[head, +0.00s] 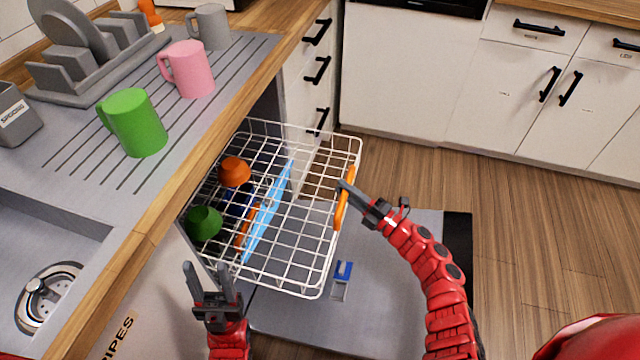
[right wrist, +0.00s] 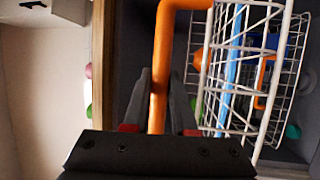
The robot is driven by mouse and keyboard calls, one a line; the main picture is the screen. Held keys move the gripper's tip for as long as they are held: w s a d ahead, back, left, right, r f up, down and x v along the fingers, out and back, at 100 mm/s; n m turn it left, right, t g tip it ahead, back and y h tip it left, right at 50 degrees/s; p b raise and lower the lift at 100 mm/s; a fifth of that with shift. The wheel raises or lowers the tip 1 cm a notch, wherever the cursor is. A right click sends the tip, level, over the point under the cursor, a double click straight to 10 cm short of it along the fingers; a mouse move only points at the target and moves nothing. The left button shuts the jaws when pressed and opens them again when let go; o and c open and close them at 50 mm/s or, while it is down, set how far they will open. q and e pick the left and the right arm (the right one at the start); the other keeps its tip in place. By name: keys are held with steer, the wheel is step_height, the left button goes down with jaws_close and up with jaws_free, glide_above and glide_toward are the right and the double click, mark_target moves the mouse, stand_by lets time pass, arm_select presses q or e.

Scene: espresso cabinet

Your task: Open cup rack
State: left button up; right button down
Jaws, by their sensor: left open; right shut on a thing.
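The white wire cup rack (head: 290,283) is slid out of the dishwasher under the counter, above the lowered grey door (head: 385,300). An orange handle (head: 341,212) is on its outer side. My right gripper (head: 345,190) is shut on this handle; in the right wrist view the orange bar (right wrist: 160,80) passes between its fingers. My left gripper (head: 205,278) is open and empty, near the rack's front left corner. An orange cup (head: 234,171), a green cup (head: 204,222) and a light blue flat item (head: 268,215) show within or below the wires; which level holds them is unclear.
On the counter stand a green mug (head: 135,124), a pink mug (head: 189,70), a grey mug (head: 210,27) and a grey dish holder (head: 80,65). A sink (head: 50,245) is at left. The wooden floor (head: 540,230) at right is clear.

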steer(key=shift+s+d, duration=0.3)
steer(key=shift+d, duration=0.5)
steer(key=shift+s+d, duration=0.3)
steer(key=shift+d, duration=0.5)
steer(key=shift+s+d, duration=0.3)
steer(key=shift+d, duration=0.5)
steer(key=c, duration=0.7)
jaws_free()
steer(key=shift+c, duration=0.2)
steer(key=v, duration=1.7)
steer(key=shift+d+f+b, duration=0.15)
steer(key=shift+b, duration=0.2)
steer(key=shift+s, duration=0.1)
